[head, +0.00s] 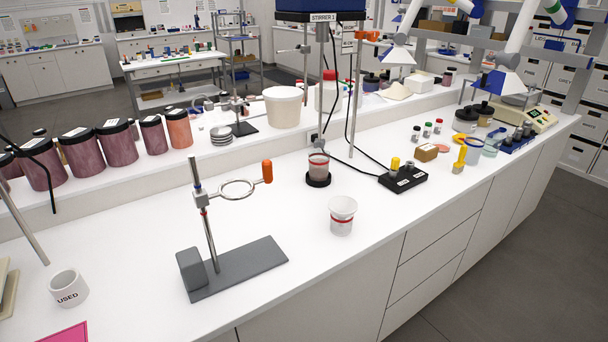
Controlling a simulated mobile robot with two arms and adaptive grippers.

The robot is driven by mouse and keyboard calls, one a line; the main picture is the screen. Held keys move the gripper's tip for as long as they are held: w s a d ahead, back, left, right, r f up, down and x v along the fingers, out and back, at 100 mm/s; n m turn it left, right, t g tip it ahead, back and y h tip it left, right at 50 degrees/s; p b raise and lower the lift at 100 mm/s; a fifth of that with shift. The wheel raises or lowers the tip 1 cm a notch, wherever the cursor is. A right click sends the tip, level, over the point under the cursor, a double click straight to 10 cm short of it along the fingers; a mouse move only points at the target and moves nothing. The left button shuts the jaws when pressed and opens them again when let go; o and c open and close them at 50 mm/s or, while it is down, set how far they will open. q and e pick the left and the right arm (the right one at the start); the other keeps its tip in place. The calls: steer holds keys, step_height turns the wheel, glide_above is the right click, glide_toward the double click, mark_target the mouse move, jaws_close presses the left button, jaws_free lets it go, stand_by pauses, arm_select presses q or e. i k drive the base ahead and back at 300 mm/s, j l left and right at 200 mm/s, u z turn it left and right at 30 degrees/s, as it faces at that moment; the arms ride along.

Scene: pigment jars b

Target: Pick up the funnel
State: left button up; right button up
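A white vessel (342,217) with a wide, flared top and a red band stands upright on the front of the bench, right of the middle of the head view. It may be the funnel, or a cup with the funnel set in it; I cannot tell which. A grey-based ring stand (240,267) stands to its left. Its metal ring (238,189) is empty and has an orange-handled clamp. Neither of my grippers shows in the head view.
A stirrer (318,179) with a glass beaker stands behind the vessel, and a black block (403,178) with cables to its right. A white cup marked USED (68,287) is at front left. Dark-lidded jars (118,144) line the raised shelf. Bench between is clear.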

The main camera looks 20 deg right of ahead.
mark_target(343, 206)
steer(key=l, duration=1.9)
steer(key=i+u, duration=0.05)
steer(key=i, duration=0.05)
